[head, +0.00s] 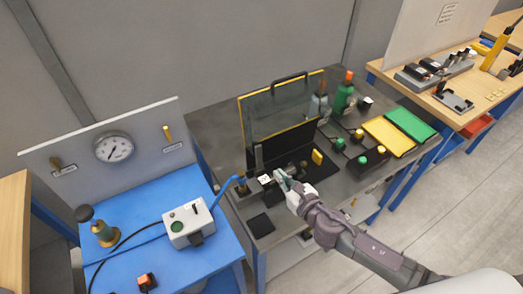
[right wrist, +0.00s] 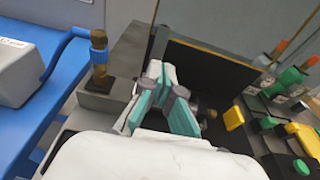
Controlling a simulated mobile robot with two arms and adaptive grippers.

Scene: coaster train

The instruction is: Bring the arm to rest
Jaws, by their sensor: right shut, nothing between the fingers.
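My right gripper (head: 281,176) reaches in from the lower right of the head view. It is over the front of the dark grey bench, near a grey block fixture. In the right wrist view the gripper (right wrist: 158,72) shows its teal finger pads drawn together with nothing between them. The grey fixture (right wrist: 108,95) with a brass fitting (right wrist: 99,55) lies just left of the fingers. I cannot tell whether the fingertips touch the fixture. My left gripper does not show.
A hinged clear screen (head: 283,108) with a yellow edge stands behind the gripper. A green bottle (head: 343,95), yellow tray (head: 388,136) and green tray (head: 410,124) are to the right. A white control box (head: 188,227) stands on the blue bench at left.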

